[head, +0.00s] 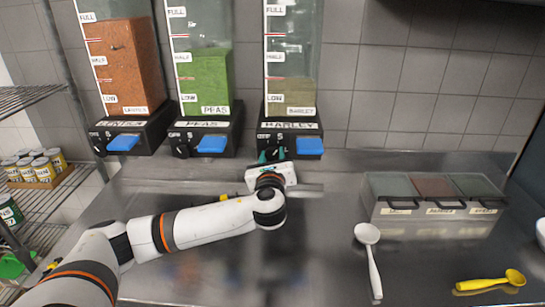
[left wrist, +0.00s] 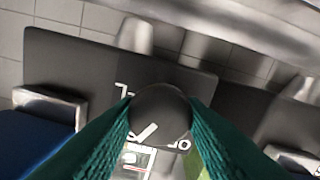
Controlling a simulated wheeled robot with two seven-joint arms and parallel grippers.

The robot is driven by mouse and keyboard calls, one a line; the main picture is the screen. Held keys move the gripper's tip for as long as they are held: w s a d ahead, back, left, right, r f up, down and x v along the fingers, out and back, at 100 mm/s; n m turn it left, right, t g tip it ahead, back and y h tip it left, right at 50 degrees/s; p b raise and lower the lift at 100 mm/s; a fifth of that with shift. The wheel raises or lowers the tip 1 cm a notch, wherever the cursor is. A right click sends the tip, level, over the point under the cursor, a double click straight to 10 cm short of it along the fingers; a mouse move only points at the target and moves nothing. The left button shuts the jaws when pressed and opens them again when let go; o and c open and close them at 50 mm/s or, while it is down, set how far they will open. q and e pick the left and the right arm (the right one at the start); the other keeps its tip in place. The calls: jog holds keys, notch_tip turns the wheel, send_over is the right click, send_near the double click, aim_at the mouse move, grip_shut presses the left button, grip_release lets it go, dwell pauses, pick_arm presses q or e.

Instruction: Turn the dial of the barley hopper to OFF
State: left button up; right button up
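The barley hopper (head: 290,95) is the rightmost of three clear hoppers in the head view, with a black base, a BARLEY label (head: 290,126) and a blue lever (head: 309,146). Its dial is hidden behind my left gripper (head: 272,156) there. In the left wrist view the dial (left wrist: 160,108) is a dark round knob with a white mark low on its face. The teal fingers of my left gripper (left wrist: 160,112) lie on both sides of the knob and appear to touch it. White lettering partly shows around it; the setting is unclear. My right gripper is not in view.
The peas hopper (head: 209,90) and another hopper (head: 125,75) stand to the left. On the steel counter are a lidded three-part container (head: 436,222), a white spoon (head: 370,255) and a yellow spoon (head: 490,282). A wire shelf with tins (head: 38,165) is at far left.

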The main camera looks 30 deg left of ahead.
pick_arm(q)
jog(key=shift+c, duration=1.4)
jog(key=n+b, duration=0.1)
jog(key=n, duration=0.3)
jog(key=shift+f, duration=0.15)
jog(key=n+b, duration=0.1)
jog(key=n, duration=0.4)
jog(key=shift+n+b, duration=0.55)
jog(key=shift+n, duration=1.05)
jog(key=o, duration=1)
jog(key=shift+s+a, duration=0.1)
